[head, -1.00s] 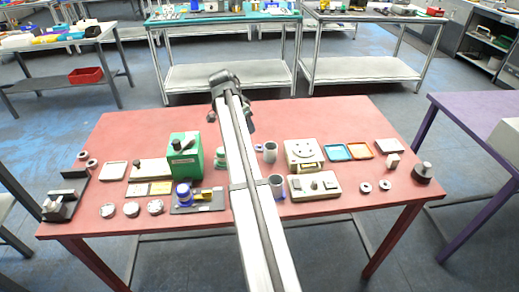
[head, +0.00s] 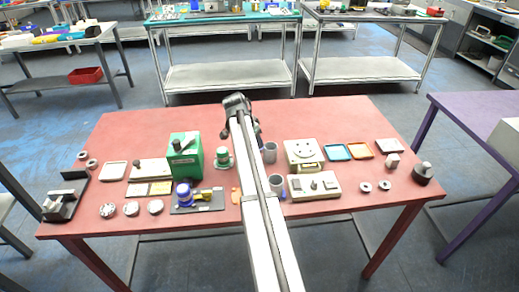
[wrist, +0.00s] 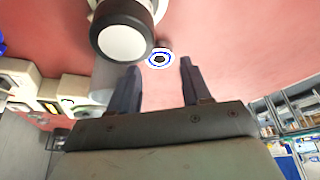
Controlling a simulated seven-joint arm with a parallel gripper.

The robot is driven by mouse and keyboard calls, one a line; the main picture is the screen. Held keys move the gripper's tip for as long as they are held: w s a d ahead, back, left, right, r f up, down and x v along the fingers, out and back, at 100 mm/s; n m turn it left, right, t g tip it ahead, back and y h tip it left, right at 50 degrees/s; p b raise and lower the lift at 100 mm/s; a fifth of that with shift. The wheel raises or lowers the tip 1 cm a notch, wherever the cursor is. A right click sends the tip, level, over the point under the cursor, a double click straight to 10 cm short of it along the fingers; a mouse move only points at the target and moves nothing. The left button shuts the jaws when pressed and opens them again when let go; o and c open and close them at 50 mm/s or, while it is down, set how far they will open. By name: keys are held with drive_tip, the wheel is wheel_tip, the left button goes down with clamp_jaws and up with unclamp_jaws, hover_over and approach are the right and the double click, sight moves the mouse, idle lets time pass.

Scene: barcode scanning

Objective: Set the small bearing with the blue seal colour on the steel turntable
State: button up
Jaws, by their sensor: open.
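In the wrist view a small round bearing with a blue ring and dark centre (wrist: 159,59) lies on the red table, just beyond my fingertips and between their lines. My gripper (wrist: 160,66) is open, with nothing between its fingers. In the head view my gripper (head: 237,103) is over the back middle of the table, and I cannot make out the blue-ringed bearing there. A pale unit with a round plate on top (head: 303,150) stands right of my arm; I cannot tell for sure whether it is the steel turntable.
A dark cylinder with a white face (wrist: 122,40) is close to the left fingertip in the wrist view. The table's back left is clear.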

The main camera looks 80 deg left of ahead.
drive_tip(key=shift+x, duration=2)
drive_tip(key=shift+r, duration=0.1)
drive_tip(key=shift+c, duration=0.5)
